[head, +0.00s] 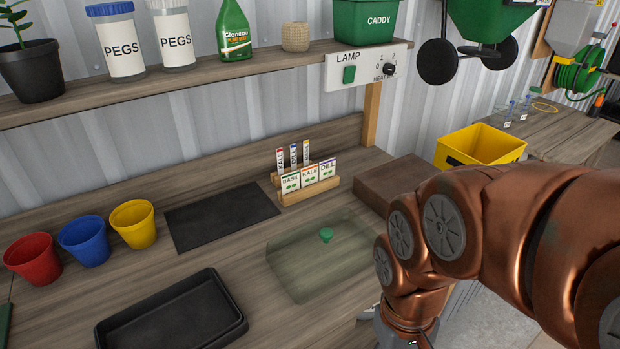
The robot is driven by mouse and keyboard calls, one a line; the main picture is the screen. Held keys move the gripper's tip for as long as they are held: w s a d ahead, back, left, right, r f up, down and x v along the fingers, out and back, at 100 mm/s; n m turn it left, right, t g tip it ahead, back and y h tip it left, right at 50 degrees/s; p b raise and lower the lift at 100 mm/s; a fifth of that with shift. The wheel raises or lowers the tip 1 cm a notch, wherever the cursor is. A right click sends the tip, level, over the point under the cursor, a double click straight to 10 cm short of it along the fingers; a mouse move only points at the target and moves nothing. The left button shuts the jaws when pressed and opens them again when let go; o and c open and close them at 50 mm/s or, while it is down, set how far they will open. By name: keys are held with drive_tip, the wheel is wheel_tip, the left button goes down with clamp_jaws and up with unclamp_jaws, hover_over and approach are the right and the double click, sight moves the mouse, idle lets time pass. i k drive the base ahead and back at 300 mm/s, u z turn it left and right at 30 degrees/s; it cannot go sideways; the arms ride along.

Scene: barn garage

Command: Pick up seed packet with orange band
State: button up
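Seed packets stand in a small wooden rack (312,190) on the bench. The front packets are labelled BASIL (291,182), KALE (310,174) and DILL (328,168). The KALE packet in the middle seems to have the orange band along its top, though the bands are very small here. My copper-coloured arm comes in from the right and bends down to the bottom edge, right of and nearer than the rack. My gripper's fingers are out of frame, so their state is hidden.
Labelled sticks (293,156) stand behind the packets. A dark mat (221,217) is left, a brown block (392,183) right. The shelf (190,86) overhangs behind. A black tray (172,318) sits in front.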

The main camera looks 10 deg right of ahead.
sight(309, 176)
drive_tip(key=u, duration=3.6)
drive_tip(key=k, duration=2.25)
drive_tip(key=z, duration=1.25)
drive_tip(key=i, duration=0.5)
drive_tip(key=z, duration=0.05)
